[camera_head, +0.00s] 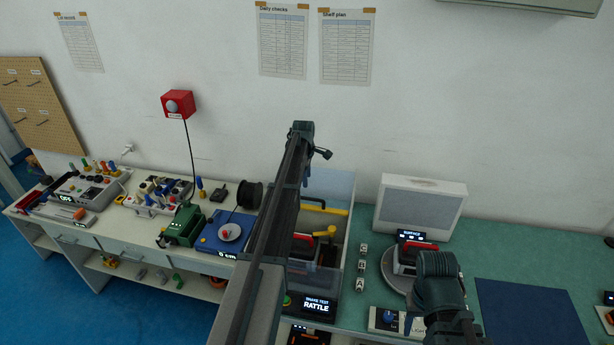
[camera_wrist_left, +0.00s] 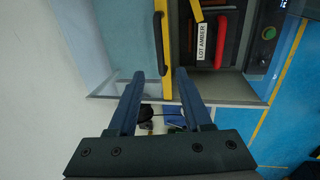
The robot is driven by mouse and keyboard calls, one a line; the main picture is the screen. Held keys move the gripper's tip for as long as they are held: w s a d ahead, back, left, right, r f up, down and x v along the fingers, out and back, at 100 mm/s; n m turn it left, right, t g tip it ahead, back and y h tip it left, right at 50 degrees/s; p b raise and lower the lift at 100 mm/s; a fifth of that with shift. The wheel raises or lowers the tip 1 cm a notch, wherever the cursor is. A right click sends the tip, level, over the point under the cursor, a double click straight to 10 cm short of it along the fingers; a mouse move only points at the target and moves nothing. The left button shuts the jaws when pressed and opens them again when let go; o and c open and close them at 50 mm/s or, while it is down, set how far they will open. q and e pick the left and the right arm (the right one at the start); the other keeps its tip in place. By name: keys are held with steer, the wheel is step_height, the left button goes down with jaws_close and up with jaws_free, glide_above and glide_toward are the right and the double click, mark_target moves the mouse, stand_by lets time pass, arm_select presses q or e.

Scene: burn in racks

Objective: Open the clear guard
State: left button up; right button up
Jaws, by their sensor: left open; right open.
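The clear guard (camera_head: 335,187) is a see-through, bluish panel on the box around the shake test station, partly hidden behind my left arm in the head view. In the left wrist view its clear panel (camera_wrist_left: 128,35) lies beside a yellow bar (camera_wrist_left: 187,75) and a dark handle (camera_wrist_left: 158,45). My left gripper (camera_wrist_left: 160,73) is open, its blue fingers pointing at the handle's end; I cannot tell whether they touch it. In the head view the left gripper (camera_head: 305,172) is at the guard's far left, mostly covered by its arm. My right gripper (camera_head: 409,322) is open, low at the right.
A red-handled unit labelled LOT AMBER (camera_wrist_left: 203,42) sits inside the box. A display reading RATTLE (camera_head: 316,306) is at its front. A round plate with another red-handled unit (camera_head: 405,257) stands right. A blue mat (camera_head: 530,310) lies clear farther right. Tool-filled counter at left.

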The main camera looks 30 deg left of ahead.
arm_select(q)
steer(key=shift+s+r+p, duration=0.25)
steer(key=shift+r+p, duration=0.45)
steer(key=shift+r, duration=0.55)
arm_select(e)
step_height(320, 180, up, 2)
steer(key=shift+r, duration=0.2)
arm_select(q)
steer(key=shift+d, duration=0.1)
